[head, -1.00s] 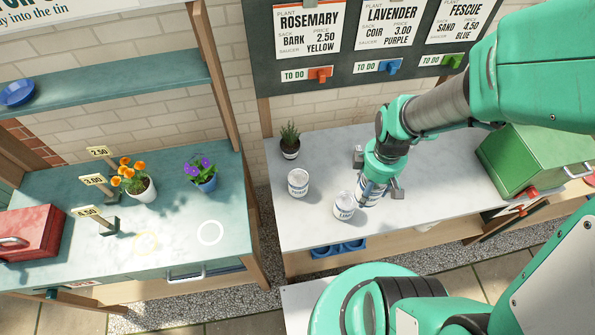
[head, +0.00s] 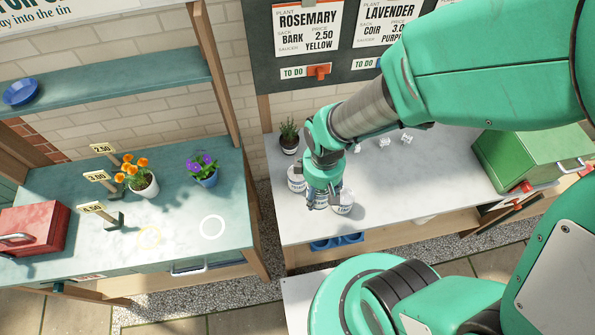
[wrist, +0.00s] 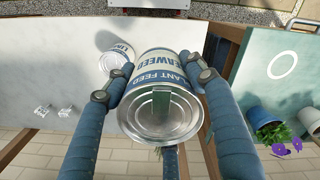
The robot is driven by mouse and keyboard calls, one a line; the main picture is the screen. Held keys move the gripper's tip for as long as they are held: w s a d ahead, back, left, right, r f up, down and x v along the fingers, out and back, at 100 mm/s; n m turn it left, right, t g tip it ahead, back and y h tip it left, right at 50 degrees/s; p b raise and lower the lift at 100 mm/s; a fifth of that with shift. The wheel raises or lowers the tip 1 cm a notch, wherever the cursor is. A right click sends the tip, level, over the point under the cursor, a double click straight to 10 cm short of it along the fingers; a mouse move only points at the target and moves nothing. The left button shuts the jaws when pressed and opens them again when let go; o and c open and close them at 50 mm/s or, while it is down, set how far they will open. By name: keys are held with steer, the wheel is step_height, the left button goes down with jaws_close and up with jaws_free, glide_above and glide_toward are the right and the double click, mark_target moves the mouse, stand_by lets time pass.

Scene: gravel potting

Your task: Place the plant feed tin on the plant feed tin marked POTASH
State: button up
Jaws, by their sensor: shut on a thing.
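My gripper (head: 322,192) is shut on a white-and-blue plant feed tin (wrist: 160,112) marked SEAWEED, its fingers on either side of it. The wrist view shows the tin's silver end facing the camera. In the head view the held tin (head: 318,201) is mostly covered by my gripper, between two other tins. The left tin (head: 296,178) is partly hidden and its label cannot be read now. The right tin (head: 343,203), marked LIME, stands on the pale worktop; it also shows in the wrist view (wrist: 116,58). I cannot tell the held tin's height above the worktop.
A potted rosemary (head: 289,137) stands behind the tins. Small white pieces (head: 381,142) lie at the back of the worktop (head: 420,180). A green box (head: 530,155) stands at right. A gap separates the green table (head: 190,225), with flowers, at left.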

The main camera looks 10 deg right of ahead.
steer(key=shift+f, duration=2.5)
steer(key=shift+w+a, duration=0.1)
glide_toward(298, 179)
steer(key=w+f, duration=0.2)
steer(key=shift+w+b, duration=0.35)
steer(key=shift+w, duration=0.05)
steer(key=shift+d+f, duration=0.1)
steer(key=shift+d, duration=0.1)
steer(key=shift+f, duration=1.7)
steer(key=shift+f+b, duration=0.15)
steer(key=shift+b, duration=0.15)
steer(key=o, duration=1.5)
